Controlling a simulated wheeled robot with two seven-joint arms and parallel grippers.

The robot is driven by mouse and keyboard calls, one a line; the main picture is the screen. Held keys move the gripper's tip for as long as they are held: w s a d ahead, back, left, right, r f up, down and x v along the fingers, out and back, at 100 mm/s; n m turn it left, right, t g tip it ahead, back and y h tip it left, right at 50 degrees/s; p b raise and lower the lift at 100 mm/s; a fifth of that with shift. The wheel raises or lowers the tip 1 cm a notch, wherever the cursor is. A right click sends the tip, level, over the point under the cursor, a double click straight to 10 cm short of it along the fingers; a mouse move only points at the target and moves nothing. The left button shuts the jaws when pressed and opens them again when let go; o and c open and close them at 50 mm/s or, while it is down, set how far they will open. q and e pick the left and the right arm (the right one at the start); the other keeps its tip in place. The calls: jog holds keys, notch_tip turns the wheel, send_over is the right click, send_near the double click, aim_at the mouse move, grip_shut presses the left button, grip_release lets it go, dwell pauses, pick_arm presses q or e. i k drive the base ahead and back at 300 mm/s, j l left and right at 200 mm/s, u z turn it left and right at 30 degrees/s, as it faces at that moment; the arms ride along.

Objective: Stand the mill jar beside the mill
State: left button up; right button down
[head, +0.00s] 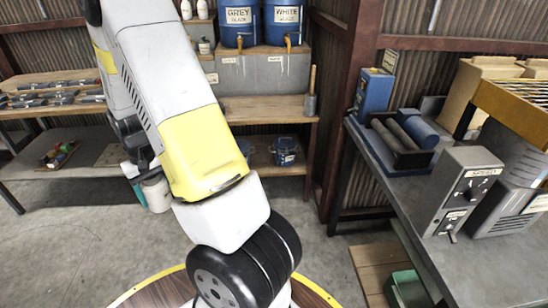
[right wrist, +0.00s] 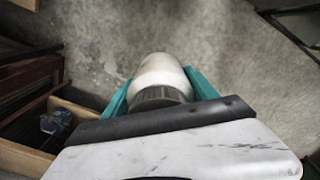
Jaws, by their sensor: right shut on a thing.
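A pale, rounded jar with a dark ribbed band, apparently the mill jar (right wrist: 162,72), sits between the teal fingers of my right gripper (right wrist: 160,78) in the right wrist view. The gripper is shut on it, with bare floor beyond. In the head view the jar (head: 157,194) and right gripper (head: 146,188) show partly at the left, behind my large arm. What looks like the mill (head: 388,158), a blue base with dark and grey rollers, stands on the right bench, well apart from the jar. My left gripper is not in view.
Shelves (head: 262,108) with blue drums stand at the back. A post (head: 345,100) rises left of the bench.

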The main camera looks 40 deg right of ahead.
aim_at(410, 193)
jog(key=z, duration=1.8)
